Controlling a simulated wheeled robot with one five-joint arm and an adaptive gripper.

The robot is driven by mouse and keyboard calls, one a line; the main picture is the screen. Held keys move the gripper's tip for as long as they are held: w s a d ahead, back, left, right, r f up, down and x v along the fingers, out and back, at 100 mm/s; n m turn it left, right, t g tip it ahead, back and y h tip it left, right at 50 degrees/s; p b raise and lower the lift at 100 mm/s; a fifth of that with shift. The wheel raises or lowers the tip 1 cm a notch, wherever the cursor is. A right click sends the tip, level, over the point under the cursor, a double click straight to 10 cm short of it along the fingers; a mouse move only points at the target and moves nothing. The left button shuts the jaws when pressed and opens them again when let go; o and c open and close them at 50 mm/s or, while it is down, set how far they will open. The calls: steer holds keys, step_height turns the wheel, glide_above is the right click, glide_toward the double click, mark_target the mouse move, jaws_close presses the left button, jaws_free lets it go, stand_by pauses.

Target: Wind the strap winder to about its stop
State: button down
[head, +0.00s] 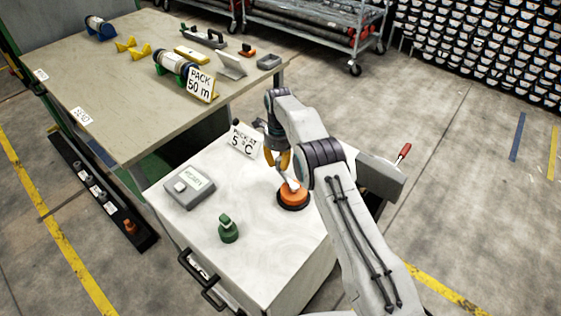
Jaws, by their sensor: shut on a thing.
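An orange round device on a dark base, which I take to be the strap winder (292,198), sits on top of the white cabinet near its right side. A pale piece stands on its top. My gripper (288,180) reaches down over it from behind and is shut on its top part. The fingers and my wrist partly hide the grip, so the exact contact is hard to see. How far the winder is turned cannot be read here.
A red-handled lever (403,152) is at right. A workbench (125,95) with cylinders stands behind left. Open floor lies right.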

steer(key=shift+d+f, duration=0.2)
steer(key=shift+d, duration=0.2)
steer(key=shift+w+d, duration=0.15)
steer(key=c, duration=1.1)
jaws_free()
steer(key=shift+r, duration=0.15)
steer(key=shift+o, duration=0.2)
